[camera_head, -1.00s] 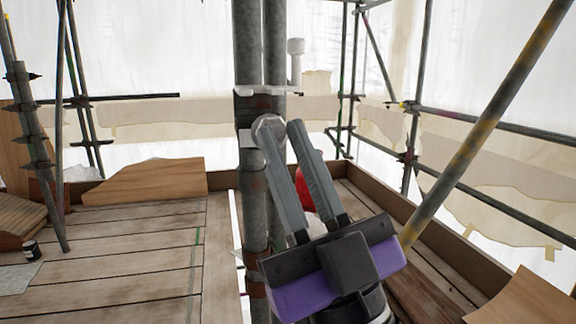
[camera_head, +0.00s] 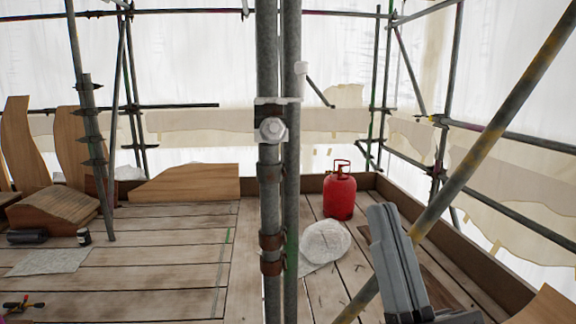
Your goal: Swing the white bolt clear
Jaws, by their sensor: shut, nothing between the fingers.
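The white bolt (camera_head: 301,68) shows only as a small pale piece at the right edge of the right upright pole, just above a pale clamp plate (camera_head: 292,100). The pole seems to hide most of it. Below the plate, a light grey hexagonal nut end (camera_head: 272,130) faces me on the left pole. My gripper (camera_head: 380,208) is at the lower right, well apart from the poles and the clamp. Its two grey fingers are together with nothing between them.
Two upright poles (camera_head: 270,215) stand close together in the middle. A diagonal tube (camera_head: 470,155) passes close to my gripper on the right. A red gas bottle (camera_head: 340,196) and a white sack (camera_head: 325,242) stand on the planks behind.

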